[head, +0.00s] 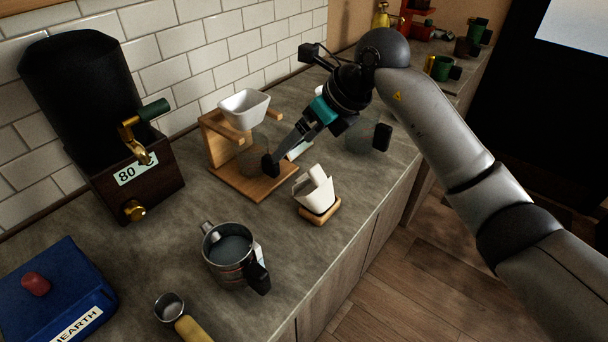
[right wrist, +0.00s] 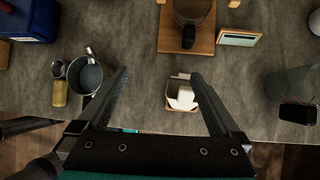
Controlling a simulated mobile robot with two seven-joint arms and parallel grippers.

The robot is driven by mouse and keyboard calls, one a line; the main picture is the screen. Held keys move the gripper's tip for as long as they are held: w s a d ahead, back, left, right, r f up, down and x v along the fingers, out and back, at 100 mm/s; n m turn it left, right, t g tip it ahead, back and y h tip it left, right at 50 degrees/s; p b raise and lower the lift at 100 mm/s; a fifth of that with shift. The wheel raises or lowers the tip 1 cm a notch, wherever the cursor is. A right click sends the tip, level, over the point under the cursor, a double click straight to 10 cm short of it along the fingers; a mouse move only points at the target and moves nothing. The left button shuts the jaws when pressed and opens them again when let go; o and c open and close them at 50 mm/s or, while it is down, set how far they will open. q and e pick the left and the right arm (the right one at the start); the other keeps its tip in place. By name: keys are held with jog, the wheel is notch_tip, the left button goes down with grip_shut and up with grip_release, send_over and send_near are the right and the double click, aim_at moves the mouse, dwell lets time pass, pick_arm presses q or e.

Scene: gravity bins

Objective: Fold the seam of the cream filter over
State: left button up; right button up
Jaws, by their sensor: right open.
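The cream filter (head: 316,190) stands upright in a small wooden holder (head: 320,214) near the counter's front edge, with a pale flap rising above its rim. In the right wrist view the filter (right wrist: 183,96) lies between the lines of my two fingers, closer to the right finger. My right gripper (head: 297,138) is open and empty, above the counter and apart from the filter; its fingers spread wide in the wrist view (right wrist: 160,76). One finger is hard to make out in the head view.
A wooden stand (head: 252,186) with a white dripper (head: 244,109) and a glass server is behind the filter. A metal pitcher (head: 230,250), a scoop (head: 185,325) and a blue box (head: 60,290) are left. A glass vessel (right wrist: 290,85) is right. Bare counter surrounds the filter holder.

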aim_at(304, 178)
jog(key=w+d+h, duration=0.2)
jog(key=d+h, duration=0.1)
jog(key=d, duration=0.2)
jog(key=x, duration=0.7)
jog(key=b+x, duration=0.1)
jog(key=x, duration=0.6)
jog(key=shift+a+f, duration=0.35)
jog(key=c, duration=1.1)
jog(key=shift+d, duration=0.1)
